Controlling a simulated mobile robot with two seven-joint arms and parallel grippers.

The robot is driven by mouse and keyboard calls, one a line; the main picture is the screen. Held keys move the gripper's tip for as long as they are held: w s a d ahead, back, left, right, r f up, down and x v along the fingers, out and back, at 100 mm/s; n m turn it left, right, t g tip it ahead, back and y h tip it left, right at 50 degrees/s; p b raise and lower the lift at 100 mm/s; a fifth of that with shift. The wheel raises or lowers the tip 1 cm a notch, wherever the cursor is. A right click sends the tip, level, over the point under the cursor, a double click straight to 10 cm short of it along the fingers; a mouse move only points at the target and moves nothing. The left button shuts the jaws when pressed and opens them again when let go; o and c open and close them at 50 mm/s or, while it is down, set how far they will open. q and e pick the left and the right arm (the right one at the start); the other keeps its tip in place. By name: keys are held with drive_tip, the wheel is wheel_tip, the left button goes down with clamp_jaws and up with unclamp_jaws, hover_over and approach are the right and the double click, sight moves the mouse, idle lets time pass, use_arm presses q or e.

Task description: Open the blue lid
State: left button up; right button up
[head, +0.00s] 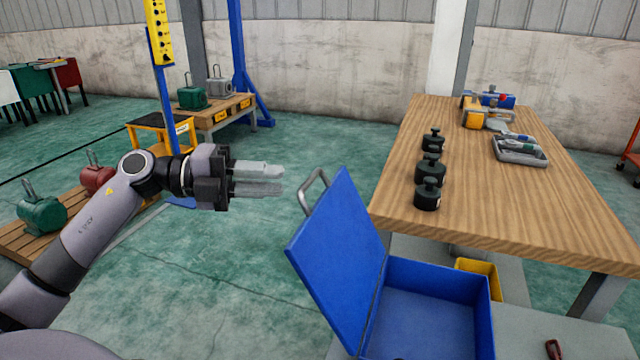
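The blue lid (340,262) stands raised and tilted on the left side of its blue box (440,272), hinged along that edge. A grey metal handle (312,192) sticks out from the lid's upper outer side. The inside of the box is visible and looks empty; its lower part is cut off by the picture edge. My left gripper (278,181) is left of the handle, apart from it and from the lid. Its two fingers point right with a narrow gap between them and nothing held. My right gripper is not in view.
A wooden table (500,215) stands right of the lid, bearing black weights (428,196), a grey tool tray (520,152) and a yellow-blue device (488,108). A yellow bin (478,266) sits behind the box.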

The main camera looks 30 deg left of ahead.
sight(305, 183)
use_arm(q)
drive_tip(key=shift+p+x, duration=0.65)
drive_tip(key=shift+x, duration=2.75)
clamp_jaws()
